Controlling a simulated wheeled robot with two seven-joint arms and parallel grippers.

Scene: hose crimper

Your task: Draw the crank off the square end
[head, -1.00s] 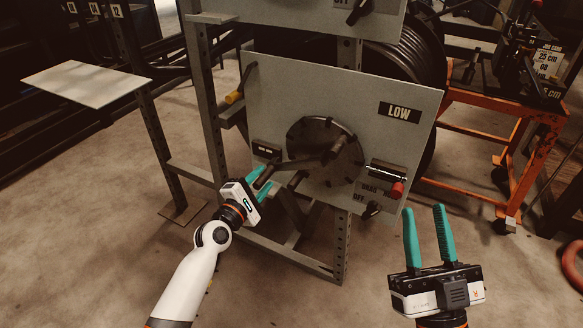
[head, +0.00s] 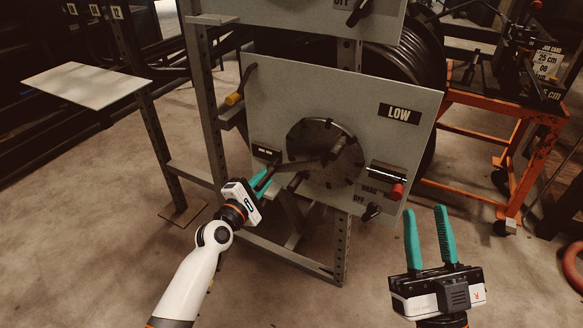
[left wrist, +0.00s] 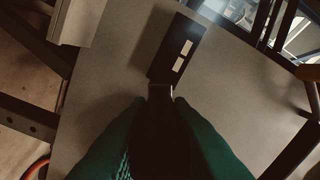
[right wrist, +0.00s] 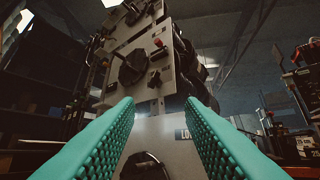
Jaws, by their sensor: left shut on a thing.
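The dark crank (head: 312,163) lies across the round dark disc (head: 322,133) on the panel marked LOW. Its arm runs from near the disc's middle down-left to my left gripper (head: 264,181). My left gripper is shut on the crank's outer end, with both green fingers around it. In the left wrist view, the fingers (left wrist: 160,130) close around a dark, shadowed part. The square end is hidden behind the crank's hub. My right gripper (head: 429,238) is open and empty, low at the right, apart from the panel. Its spread fingers show in the right wrist view (right wrist: 160,130).
The grey panel (head: 390,160) carries a small black label plate (head: 266,152), a red-tipped drag lever (head: 397,191) at right and a black knob (head: 371,211) below. A yellow-handled lever (head: 234,98) hangs left. An orange cart (head: 480,98) stands right.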

